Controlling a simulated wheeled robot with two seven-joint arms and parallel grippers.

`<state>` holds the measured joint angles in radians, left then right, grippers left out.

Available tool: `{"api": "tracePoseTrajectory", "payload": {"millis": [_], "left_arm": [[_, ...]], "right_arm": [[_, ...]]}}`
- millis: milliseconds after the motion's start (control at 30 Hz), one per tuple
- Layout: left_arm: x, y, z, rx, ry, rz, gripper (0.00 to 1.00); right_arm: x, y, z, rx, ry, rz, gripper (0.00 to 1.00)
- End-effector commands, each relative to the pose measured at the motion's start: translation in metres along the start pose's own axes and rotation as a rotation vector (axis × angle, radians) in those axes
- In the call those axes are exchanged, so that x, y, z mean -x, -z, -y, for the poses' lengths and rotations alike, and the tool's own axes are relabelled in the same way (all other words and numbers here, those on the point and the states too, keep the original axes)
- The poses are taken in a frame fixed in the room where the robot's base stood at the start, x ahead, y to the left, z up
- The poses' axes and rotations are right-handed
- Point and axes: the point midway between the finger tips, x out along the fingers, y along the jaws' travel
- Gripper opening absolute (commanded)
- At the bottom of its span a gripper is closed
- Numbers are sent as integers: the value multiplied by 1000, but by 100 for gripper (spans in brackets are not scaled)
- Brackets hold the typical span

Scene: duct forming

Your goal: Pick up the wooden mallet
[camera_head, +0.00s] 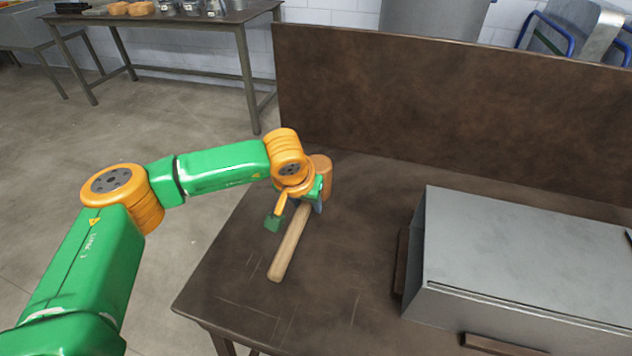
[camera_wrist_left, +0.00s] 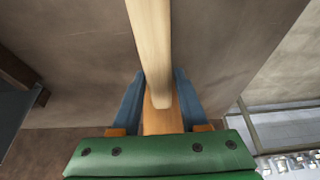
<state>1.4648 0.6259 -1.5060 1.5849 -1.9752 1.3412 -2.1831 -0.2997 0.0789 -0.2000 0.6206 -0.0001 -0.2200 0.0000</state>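The wooden mallet lies on the brown table, its pale handle (camera_head: 290,243) pointing toward the front edge and its orange-brown head (camera_head: 321,178) at the far end. My left gripper (camera_head: 314,205) is down at the mallet, over the handle close to the head, and partly hides where they join. In the left wrist view, its two blue fingers (camera_wrist_left: 160,78) stand on either side of the handle (camera_wrist_left: 150,35), with narrow gaps; it looks open. The head (camera_wrist_left: 162,118) shows between the fingers, partly hidden by the green gripper body. My right gripper is not in view.
A grey sheet-metal duct (camera_head: 520,255) fills the table's right side, with dark wooden strips beside it. A tall brown back panel (camera_head: 430,95) closes the table's far side. The table's front middle is clear. Another workbench (camera_head: 170,20) stands at the back left.

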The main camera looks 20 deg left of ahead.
Motion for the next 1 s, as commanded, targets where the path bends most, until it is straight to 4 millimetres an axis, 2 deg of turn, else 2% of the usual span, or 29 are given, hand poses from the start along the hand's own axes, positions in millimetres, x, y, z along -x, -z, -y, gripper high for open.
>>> {"api": "tracePoseTrajectory", "payload": {"millis": [33,133,1000], "left_arm": [[0,0,0,0,0,0,27],[0,0,0,0,0,0,0],[0,0,0,0,0,0,0]], "right_arm": [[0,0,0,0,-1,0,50],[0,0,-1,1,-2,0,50],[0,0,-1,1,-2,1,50]]}}
